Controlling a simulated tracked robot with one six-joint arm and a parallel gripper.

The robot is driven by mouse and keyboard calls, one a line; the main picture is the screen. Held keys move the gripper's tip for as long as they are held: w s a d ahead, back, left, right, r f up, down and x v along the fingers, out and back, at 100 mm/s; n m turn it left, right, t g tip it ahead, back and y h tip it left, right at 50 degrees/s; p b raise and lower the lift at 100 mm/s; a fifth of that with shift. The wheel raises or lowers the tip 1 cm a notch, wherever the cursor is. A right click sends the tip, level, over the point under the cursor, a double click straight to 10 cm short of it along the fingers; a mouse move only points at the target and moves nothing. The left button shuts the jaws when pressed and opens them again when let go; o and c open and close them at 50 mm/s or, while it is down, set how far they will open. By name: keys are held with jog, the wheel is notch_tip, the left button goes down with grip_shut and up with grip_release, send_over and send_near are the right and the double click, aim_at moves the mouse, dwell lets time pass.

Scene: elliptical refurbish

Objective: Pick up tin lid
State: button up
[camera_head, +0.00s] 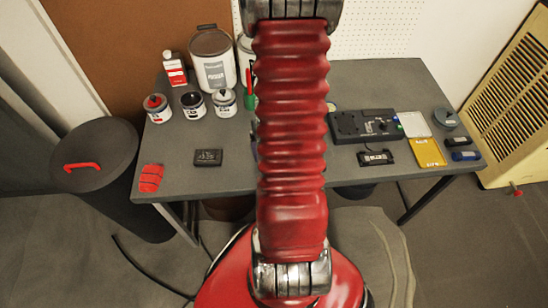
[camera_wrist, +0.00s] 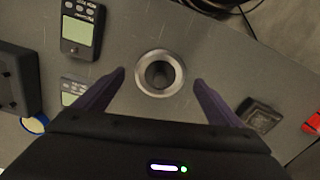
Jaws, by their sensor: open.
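A round, silvery metal ring-shaped piece with a dark centre, which looks like the tin lid (camera_wrist: 160,73), lies on the grey table in the wrist view. My gripper (camera_wrist: 159,78) is open and empty, its two dark fingers apart. The lid appears between the fingertips, with a gap on each side. I cannot tell how far above the table the fingertips are. In the head view my red arm covers the middle of the table, and neither the lid nor the gripper shows.
A handheld meter (camera_wrist: 83,30) and a black box (camera_wrist: 17,78) lie left of the lid in the wrist view. A dark square device (camera_wrist: 258,115) and a red item (camera_wrist: 314,124) lie right. Paint cans (camera_head: 212,62) stand at the table's back left.

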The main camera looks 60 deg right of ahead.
jog(key=shift+f, duration=0.65)
jog(key=c, duration=1.1)
jog(key=shift+r, duration=5)
